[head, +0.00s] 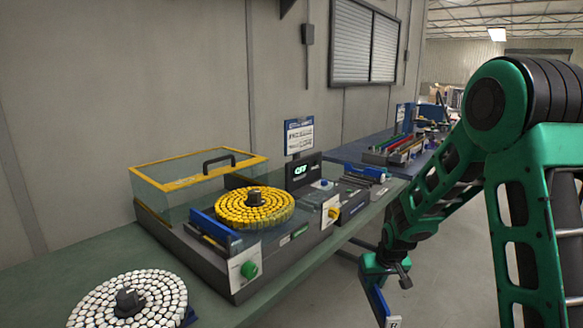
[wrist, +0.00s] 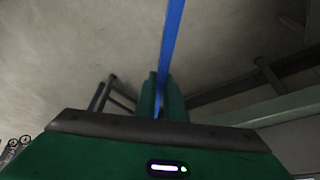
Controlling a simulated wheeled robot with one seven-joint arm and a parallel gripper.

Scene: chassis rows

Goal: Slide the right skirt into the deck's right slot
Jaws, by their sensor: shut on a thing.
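My gripper (head: 388,264) hangs low at the right of the head view, in front of the bench edge. It is shut on a blue skirt (head: 376,300), a thin plate with a white tag marked R at its lower end. In the wrist view the skirt (wrist: 174,35) shows edge-on as a blue strip between my green fingers (wrist: 161,95). The deck (head: 204,266) is a dark grey machine base on the bench, to the left of my gripper and apart from it. A blue strip (head: 214,228) stands at its left end. I cannot make out the right slot.
A white disc (head: 130,302) lies on the green bench at front left. A blue bench (head: 350,150) stands behind. The floor below my gripper looks clear.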

